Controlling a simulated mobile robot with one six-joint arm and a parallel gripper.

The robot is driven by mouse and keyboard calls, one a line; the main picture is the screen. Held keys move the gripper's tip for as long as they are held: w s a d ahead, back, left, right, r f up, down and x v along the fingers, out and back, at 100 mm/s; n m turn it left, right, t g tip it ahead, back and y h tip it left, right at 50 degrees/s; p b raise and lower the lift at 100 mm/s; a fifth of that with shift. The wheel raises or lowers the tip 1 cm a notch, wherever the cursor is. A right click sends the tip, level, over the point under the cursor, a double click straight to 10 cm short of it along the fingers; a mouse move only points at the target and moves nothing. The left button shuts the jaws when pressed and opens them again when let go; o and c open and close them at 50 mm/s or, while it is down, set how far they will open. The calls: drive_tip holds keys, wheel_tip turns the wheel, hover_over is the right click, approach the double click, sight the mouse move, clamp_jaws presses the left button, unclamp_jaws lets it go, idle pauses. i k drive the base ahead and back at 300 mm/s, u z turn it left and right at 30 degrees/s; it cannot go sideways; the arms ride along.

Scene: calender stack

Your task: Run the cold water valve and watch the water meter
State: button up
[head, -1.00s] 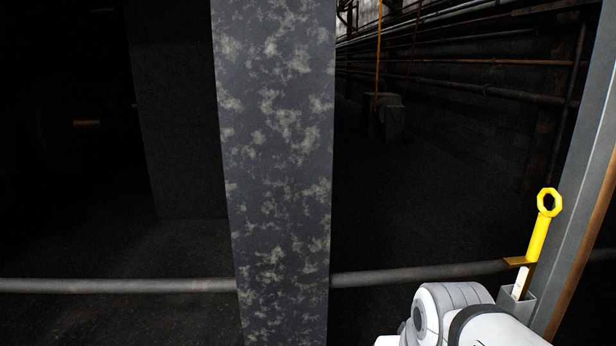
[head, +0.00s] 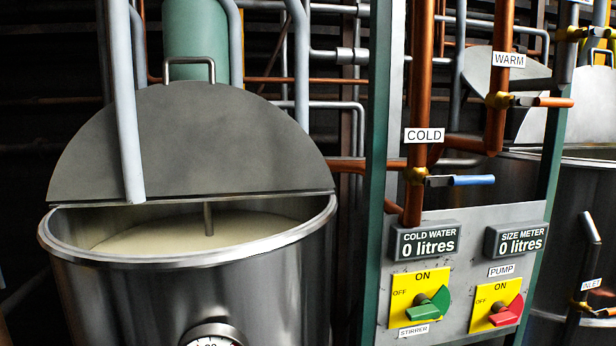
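The cold water valve (head: 415,176) is a brass fitting on a vertical copper pipe under a COLD label (head: 425,135). Its blue lever handle (head: 471,180) points right, across the pipe. The water meter (head: 427,241) is a dark box below the valve, marked COLD WATER and reading 0 litres. It is mounted on a grey panel (head: 465,270). My gripper is not in view, so its state does not show.
A steel tank (head: 190,290) with a half-open lid and pale liquid stands left. A WARM valve (head: 500,100) with an orange handle is upper right. A size meter (head: 515,240) reads 0 litres. Green stirrer (head: 432,305) and red pump (head: 507,310) switches sit below.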

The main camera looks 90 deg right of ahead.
sight(452, 180)
drive_tip(key=z, duration=1)
drive_tip(key=k, duration=0.1)
drive_tip(key=z, duration=3.05)
drive_tip(key=k, duration=0.95)
drive_tip(key=z, duration=0.1)
drive_tip(key=i, duration=0.95)
drive_tip(key=u, duration=0.05)
